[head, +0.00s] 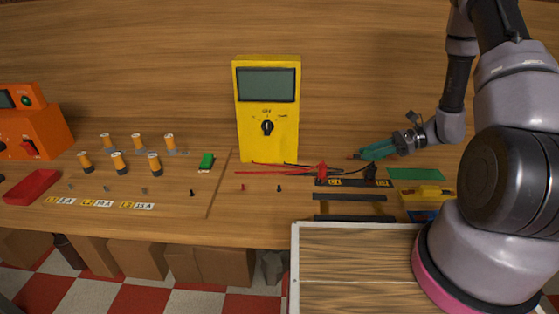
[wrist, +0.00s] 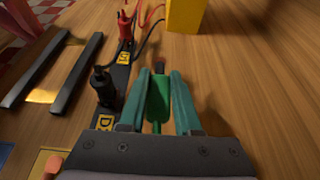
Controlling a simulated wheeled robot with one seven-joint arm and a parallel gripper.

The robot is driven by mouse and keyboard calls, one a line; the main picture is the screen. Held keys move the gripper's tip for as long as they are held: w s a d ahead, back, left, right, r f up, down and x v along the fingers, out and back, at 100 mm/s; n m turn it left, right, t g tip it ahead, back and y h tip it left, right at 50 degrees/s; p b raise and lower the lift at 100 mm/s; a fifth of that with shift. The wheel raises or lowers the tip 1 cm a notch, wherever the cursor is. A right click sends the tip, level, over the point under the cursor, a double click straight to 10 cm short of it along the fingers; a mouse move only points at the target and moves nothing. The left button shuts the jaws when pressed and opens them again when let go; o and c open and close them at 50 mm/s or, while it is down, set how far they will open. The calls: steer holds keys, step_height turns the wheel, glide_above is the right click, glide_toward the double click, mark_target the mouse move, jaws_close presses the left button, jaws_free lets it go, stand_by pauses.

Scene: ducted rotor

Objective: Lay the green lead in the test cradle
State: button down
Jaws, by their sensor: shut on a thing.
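My gripper (head: 366,155) is at the right of the bench in the head view, a little above the top. In the wrist view its teal fingers (wrist: 160,88) are shut on the green lead (wrist: 158,100), a green body with a dark reddish tip pointing away. In the head view the lead is hard to tell from the fingers. What looks like the test cradle, a pair of parallel black rails (head: 349,197), lies on the bench in front of my gripper. The rails also show at the left of the wrist view (wrist: 76,75), with a yellowish patch between them, apart from the lead.
A labelled black strip (head: 352,183) holds a red and a black plug beside the rails. Red and black wires run to the yellow meter (head: 248,145). A green mat (head: 415,174) and yellow item (head: 428,192) lie right. Bench beyond the fingers is clear.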

glide_above(312, 168)
steer(key=shift+d, duration=0.25)
steer(key=shift+a+f, duration=0.25)
steer(key=shift+f, duration=1.45)
steer(key=shift+f, duration=0.1)
steer(key=c, duration=0.6)
jaws_free()
steer(key=shift+w, duration=0.1)
